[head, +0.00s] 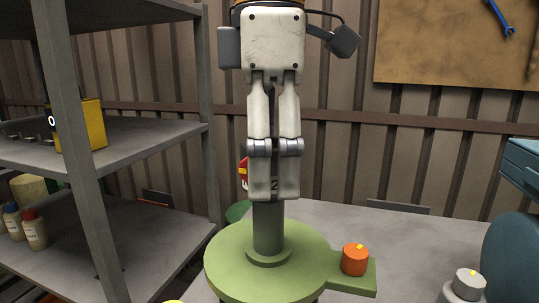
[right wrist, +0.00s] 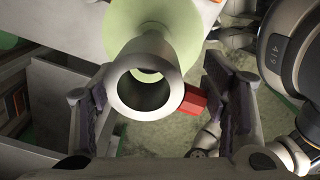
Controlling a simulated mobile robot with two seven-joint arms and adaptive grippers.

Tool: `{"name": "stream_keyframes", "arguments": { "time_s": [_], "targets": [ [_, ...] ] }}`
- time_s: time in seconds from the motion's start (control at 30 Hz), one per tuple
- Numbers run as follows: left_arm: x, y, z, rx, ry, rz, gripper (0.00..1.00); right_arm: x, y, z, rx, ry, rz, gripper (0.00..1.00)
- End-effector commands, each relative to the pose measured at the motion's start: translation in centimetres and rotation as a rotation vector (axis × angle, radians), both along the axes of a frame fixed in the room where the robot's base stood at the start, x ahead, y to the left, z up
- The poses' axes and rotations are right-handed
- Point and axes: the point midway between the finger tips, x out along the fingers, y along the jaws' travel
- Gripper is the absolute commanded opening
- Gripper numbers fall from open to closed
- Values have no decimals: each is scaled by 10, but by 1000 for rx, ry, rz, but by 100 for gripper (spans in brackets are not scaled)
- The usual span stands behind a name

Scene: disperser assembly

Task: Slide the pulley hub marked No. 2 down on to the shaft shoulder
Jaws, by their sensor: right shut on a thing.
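My right gripper (head: 273,192) points straight down in the head view, shut on the pulley hub (head: 274,184). I cannot tell there where hub and shaft meet. My left gripper is not in view.
An orange knob (head: 355,262) sits on the base's right tab. A grey knob (head: 468,286) stands further right. Grey shelving (head: 170,143) with bottles (head: 35,230) and a yellow box (head: 90,124) is at left. The grey tabletop (head: 420,245) has free room at right.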

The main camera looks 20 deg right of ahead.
Motion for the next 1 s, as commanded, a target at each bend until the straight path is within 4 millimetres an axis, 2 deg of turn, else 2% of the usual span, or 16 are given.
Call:
{"name": "stream_keyframes", "arguments": {
  "time_s": [0.57, 1.0],
  "targets": [
    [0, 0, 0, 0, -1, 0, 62, 0, 0, 1, 0, -9, 2, 14],
    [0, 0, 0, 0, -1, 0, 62, 0, 0, -8, 0, -8, 0, 14]
  ]
}}
